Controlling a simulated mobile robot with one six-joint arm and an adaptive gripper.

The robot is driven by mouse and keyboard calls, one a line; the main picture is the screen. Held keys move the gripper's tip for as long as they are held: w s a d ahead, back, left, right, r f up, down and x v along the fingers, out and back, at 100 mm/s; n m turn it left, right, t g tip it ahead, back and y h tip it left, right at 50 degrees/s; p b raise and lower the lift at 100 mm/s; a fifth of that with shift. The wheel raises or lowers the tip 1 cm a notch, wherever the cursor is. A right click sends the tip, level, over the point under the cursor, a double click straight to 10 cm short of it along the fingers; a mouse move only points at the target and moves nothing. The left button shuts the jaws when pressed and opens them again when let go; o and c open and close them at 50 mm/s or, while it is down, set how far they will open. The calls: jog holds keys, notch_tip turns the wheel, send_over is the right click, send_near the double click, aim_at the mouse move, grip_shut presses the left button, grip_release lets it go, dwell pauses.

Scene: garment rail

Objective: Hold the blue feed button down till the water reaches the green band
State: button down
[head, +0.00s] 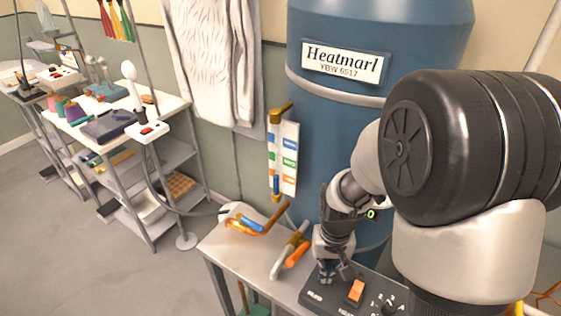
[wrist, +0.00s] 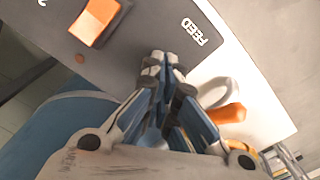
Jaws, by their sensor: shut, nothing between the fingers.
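My gripper (head: 327,277) is shut and points down at the dark control panel (head: 375,309), with nothing held. In the wrist view its fingertips (wrist: 163,62) are together over the panel, beside the FEED label (wrist: 203,32). The blue feed button is not distinguishable; the fingers seem to hide it, so I cannot tell whether it is pressed. The sight gauge (head: 284,158) on the blue boiler (head: 330,130) has a card with coloured bands. A short blue column (head: 276,186) shows low in its tube, below the green band (head: 290,161).
An orange rocker switch (head: 356,291) and a knob (head: 388,305) sit on the panel close to my gripper. Orange- and blue-handled pipes (head: 297,255) lie left of it on the bench (head: 225,245). A shelf table (head: 165,105) stands far left, with open floor before it.

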jog(key=shift+f, duration=0.4)
dwell(0.3)
jog(key=shift+r, duration=0.1)
dwell(4.2)
notch_tip(320, 180, up, 10)
jog(key=p, duration=0.8)
jog(key=s+r+n+t, duration=0.1)
jog(key=s+r+t, duration=0.3)
jog(key=s+r, duration=1.1)
jog(key=shift+r+t+b, duration=0.3)
jog(key=shift+r+b, duration=0.05)
jog(key=shift+r, duration=1.85)
